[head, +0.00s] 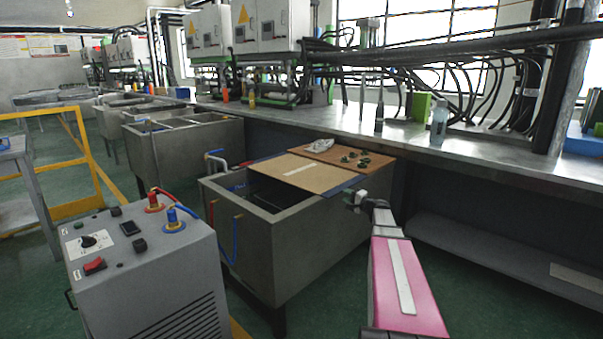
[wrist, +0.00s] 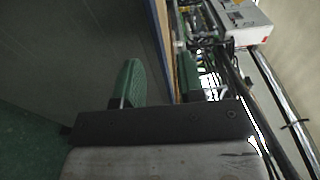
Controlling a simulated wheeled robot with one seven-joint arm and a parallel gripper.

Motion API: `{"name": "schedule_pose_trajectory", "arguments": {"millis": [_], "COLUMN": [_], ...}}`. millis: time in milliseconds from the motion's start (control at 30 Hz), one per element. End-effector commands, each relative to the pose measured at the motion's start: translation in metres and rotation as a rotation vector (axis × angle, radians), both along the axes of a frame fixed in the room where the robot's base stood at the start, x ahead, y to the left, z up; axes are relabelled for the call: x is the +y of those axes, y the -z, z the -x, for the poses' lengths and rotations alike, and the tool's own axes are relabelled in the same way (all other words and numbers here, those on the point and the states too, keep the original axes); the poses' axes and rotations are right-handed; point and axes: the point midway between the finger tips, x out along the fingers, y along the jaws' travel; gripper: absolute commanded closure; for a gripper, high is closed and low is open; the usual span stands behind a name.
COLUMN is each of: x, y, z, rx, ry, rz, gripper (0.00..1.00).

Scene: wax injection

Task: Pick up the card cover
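The card cover, a flat tan sheet with a pale strip (head: 277,176), lies over part of the open top of a grey metal tank. My gripper (head: 352,201) is at the tank's right side, just beyond the front right edge of the boards. In the wrist view, my gripper (wrist: 158,80) shows two green fingers standing apart, with no object clearly held. A thin tan and blue board edge (wrist: 163,40) runs through the gap between the fingers in that view. I cannot tell how far away that edge is or whether it belongs to the card cover.
A brown board (head: 340,152) with several small dark green pieces and a whitish lump lies behind the cover. The grey tank (head: 310,250) stands before a long metal bench (head: 450,150). A grey control box (head: 145,270) with red and blue hoses stands at front left.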

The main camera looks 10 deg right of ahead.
Motion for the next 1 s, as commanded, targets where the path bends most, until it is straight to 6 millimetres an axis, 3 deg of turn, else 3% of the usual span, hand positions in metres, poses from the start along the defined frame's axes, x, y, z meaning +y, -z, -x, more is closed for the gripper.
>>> {"name": "schedule_pose_trajectory", "arguments": {"millis": [300,567,700,1000], "x": [0.020,0.022,0.022,0.022], "y": [0.004,0.003,0.003,0.003], "z": [-0.038,-0.040,-0.040,-0.040], "rx": [0.000,0.000,0.000,-0.001], "ry": [-0.001,0.000,0.000,0.000], "rz": [0.000,0.000,0.000,-0.001], "gripper": [0.64,0.64,1.00,1.00]}}
